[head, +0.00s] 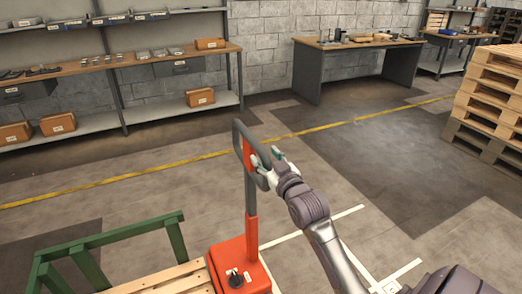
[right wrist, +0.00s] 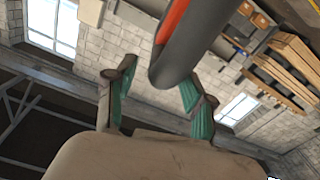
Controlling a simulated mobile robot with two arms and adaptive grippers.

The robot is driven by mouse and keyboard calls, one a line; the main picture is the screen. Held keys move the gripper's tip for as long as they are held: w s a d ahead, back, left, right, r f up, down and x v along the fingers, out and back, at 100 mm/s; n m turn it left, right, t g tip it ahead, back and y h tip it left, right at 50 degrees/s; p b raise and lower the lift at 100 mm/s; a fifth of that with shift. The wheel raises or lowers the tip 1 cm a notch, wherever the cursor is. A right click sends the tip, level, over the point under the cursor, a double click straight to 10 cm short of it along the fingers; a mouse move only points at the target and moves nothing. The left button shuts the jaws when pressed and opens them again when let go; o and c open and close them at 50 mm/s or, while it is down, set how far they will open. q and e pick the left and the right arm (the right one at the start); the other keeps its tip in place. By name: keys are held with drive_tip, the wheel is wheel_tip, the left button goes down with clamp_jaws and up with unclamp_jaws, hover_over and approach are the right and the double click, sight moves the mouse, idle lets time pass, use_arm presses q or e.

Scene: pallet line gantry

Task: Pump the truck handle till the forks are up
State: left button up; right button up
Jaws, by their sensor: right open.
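The pallet truck has an orange body (head: 240,266) and an upright orange shaft (head: 251,205) topped by a dark grey loop handle (head: 239,132). My right gripper (head: 266,163) is at the right side of the loop, near its lower part. In the right wrist view, the open fingers with green pads (right wrist: 157,98) stand apart, and the rounded dark bar of the handle (right wrist: 195,48) shows between and beyond them. I cannot tell whether the pads touch it. The truck's forks are hidden. My left gripper is not in view.
A green rail frame (head: 110,238) and wooden slats (head: 165,278) stand left of the truck. Stacked pallets (head: 490,95) are at the right. A workbench (head: 355,45) and shelving (head: 130,60) line the back wall. The floor between, crossed by a yellow line (head: 130,175), is clear.

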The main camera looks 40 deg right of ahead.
sight(261, 151)
drive_tip(key=shift+x, duration=1.8)
drive_tip(key=c, duration=1)
clamp_jaws()
